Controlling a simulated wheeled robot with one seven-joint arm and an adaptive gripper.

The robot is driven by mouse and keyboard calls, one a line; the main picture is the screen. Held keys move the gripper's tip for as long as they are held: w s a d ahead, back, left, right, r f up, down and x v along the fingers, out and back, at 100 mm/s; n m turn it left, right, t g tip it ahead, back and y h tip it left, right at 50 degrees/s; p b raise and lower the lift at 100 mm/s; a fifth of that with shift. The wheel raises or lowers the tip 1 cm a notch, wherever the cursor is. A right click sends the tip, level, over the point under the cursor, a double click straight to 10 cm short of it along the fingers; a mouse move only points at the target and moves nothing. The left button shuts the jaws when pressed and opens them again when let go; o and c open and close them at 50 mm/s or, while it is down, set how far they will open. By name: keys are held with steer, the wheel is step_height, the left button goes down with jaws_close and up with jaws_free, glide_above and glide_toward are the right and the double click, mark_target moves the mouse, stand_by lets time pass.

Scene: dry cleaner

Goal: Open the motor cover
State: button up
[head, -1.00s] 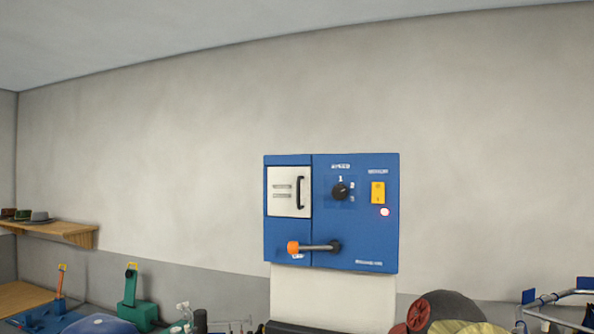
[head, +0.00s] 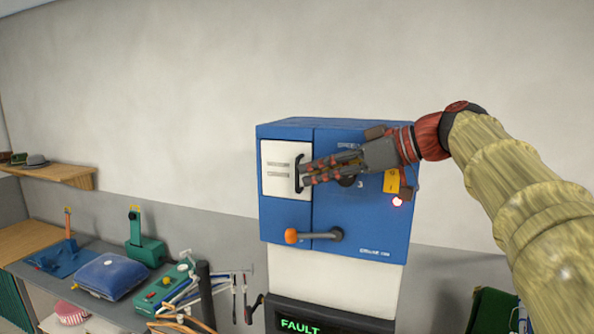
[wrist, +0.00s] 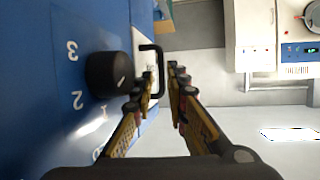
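The motor cover (head: 277,170) is a white, closed door with dark slots at the upper left of a blue control box. Its black upright handle (head: 299,172) is on the door's right side. My gripper (head: 304,174) reaches in from the right, with its fingertips at the handle. In the wrist view the handle (wrist: 160,80) shows between the two fingertips (wrist: 163,70), one on the panel side and one on the outer side. A gap shows between the fingers, so the gripper is open. Whether a finger touches the bar I cannot tell.
A black speed knob (wrist: 108,73) lies close beside my fingers. An orange-tipped lever (head: 314,235) is below the door. A display (head: 299,325) reads FAULT. A cluttered table (head: 40,270) stands left.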

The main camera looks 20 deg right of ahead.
mark_target(298, 176)
steer(key=p+x, duration=0.1)
steer(key=x, duration=0.4)
steer(key=shift+s, duration=0.1)
jaws_close()
stand_by(0.7)
steer(key=shift+a, duration=0.2)
